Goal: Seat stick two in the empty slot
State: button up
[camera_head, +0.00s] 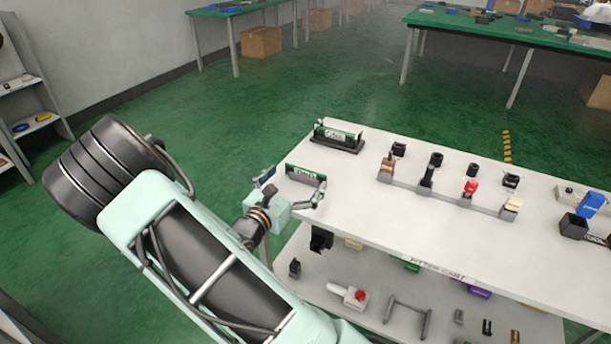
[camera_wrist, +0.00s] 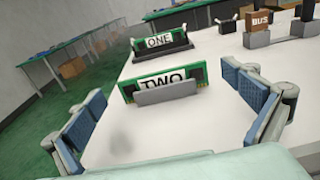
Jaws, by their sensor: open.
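Stick two (camera_wrist: 190,76), a green board with a white label reading TWO, stands upright in a light grey holder (camera_wrist: 168,93) on the white cart top. In the head view stick two (camera_head: 306,175) is near the cart's left end. My gripper (camera_head: 292,187) is open just in front of it; in the wrist view its blue-padded fingers (camera_wrist: 165,98) are spread to either side, apart from the stick. Stick one (camera_wrist: 160,41) stands upright behind in a black socket base (camera_head: 337,146). I cannot clearly make out an empty slot in that base.
To the right on the cart top (camera_head: 400,225) stand a row of levers (camera_head: 470,187) on a grey rail, small black blocks and a blue-topped part (camera_head: 590,204). The lower shelf (camera_head: 380,295) holds loose parts. The cart top between the two sticks is clear.

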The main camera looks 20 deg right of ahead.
aim_at(305, 170)
jog(key=x, duration=0.5)
jog(key=shift+f, duration=0.25)
jog(key=c, duration=0.6)
jog(key=shift+c, duration=0.2)
